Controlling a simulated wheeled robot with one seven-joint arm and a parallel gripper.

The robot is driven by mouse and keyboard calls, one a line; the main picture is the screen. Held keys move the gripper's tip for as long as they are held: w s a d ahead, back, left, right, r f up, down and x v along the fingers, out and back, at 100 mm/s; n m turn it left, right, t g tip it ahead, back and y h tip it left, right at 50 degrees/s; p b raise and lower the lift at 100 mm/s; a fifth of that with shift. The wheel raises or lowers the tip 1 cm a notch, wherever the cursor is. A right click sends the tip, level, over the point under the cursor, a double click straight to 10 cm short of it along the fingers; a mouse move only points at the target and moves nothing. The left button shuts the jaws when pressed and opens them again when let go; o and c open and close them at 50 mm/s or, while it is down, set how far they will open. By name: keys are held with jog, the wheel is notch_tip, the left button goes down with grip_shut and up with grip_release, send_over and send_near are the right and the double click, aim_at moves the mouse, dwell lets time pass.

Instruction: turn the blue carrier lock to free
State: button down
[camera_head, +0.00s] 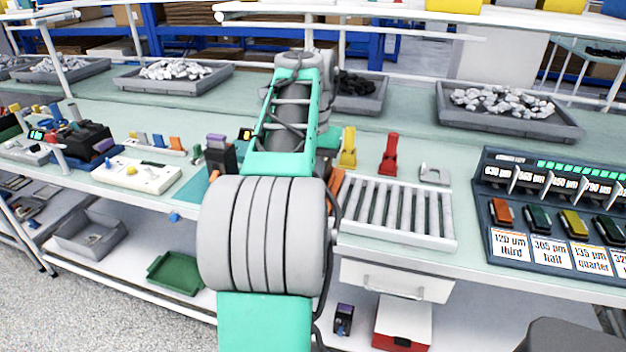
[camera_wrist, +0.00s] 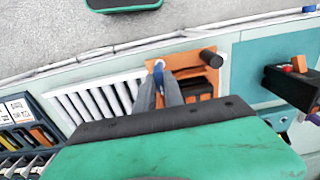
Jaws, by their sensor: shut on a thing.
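In the wrist view my gripper (camera_wrist: 159,72) is shut on the small blue carrier lock (camera_wrist: 158,66), whose tip shows between the fingertips. The lock sits near the left edge of an orange carrier plate (camera_wrist: 187,62). A black cylindrical knob (camera_wrist: 209,58) stands on the plate to the right of my gripper. A dark part lies on the plate beside the fingers, partly hidden by them. In the head view my arm hides my gripper and the lock. Only a sliver of the orange plate (camera_head: 335,185) shows right of my arm. The lock's exact angle cannot be told.
A white roller rack (camera_head: 395,210) lies right of the plate. A dark panel with colored blocks (camera_head: 550,225) stands farther right. A yellow clamp (camera_head: 348,148) and a red clamp (camera_head: 389,155) stand behind. A black device (camera_wrist: 292,82) is close on the teal mat.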

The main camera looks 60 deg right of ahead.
dwell(0.3)
jog(key=c, duration=1.4)
grip_release()
jog(key=shift+c, duration=0.2)
notch_tip(320, 180, up, 8)
jog(key=p, duration=0.7)
jog(key=shift+f, duration=0.1)
